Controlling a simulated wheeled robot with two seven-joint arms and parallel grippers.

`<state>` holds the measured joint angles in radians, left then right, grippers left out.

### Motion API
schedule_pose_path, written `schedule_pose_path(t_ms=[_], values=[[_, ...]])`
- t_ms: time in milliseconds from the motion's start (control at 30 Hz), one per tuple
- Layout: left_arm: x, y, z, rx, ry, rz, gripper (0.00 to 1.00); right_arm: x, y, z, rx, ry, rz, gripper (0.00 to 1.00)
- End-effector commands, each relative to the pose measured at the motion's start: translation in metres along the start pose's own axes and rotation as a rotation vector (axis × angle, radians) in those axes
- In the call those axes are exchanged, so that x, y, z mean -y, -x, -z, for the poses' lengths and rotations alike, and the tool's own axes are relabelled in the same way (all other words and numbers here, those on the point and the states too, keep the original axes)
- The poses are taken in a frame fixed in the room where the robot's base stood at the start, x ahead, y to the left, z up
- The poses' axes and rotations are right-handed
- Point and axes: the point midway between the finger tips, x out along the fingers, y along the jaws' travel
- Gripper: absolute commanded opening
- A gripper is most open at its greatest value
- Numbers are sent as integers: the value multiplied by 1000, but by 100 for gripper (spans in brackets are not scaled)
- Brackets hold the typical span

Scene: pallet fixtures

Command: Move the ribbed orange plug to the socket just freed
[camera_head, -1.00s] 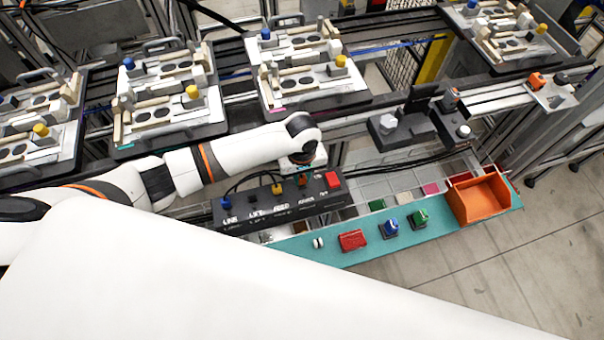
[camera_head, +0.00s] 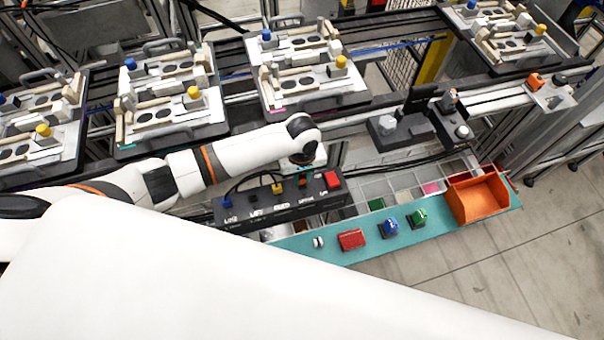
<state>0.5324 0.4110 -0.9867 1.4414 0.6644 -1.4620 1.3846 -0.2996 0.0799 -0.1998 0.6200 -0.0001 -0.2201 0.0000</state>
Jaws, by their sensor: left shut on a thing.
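A black socket box (camera_head: 290,210) with white labels lies in the middle of the view. The ribbed orange plug (camera_head: 302,181) is small and mostly hidden under my left gripper (camera_head: 304,172), which points down over the right part of the box. My left gripper is shut on the plug. I cannot tell whether the plug's lower end is inside a socket or just above it. A blue plug (camera_head: 226,202) stands at the box's left end, with a dark socket position (camera_head: 252,196) beside it, then a yellow plug (camera_head: 277,188). My right gripper is not in view.
In front, a teal shelf (camera_head: 290,245) carries a red block (camera_head: 352,239), blue (camera_head: 390,228) and green (camera_head: 419,217) buttons, and an orange bin (camera_head: 480,199). Pallet fixtures (camera_head: 170,95) stand behind my arm.

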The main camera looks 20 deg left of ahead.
Motion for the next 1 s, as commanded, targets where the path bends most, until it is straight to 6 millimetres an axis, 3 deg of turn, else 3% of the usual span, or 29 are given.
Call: schedule_pose_path(t_ms=[1000], values=[[0,-13,0,-1,0,0,0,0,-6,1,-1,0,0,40]])
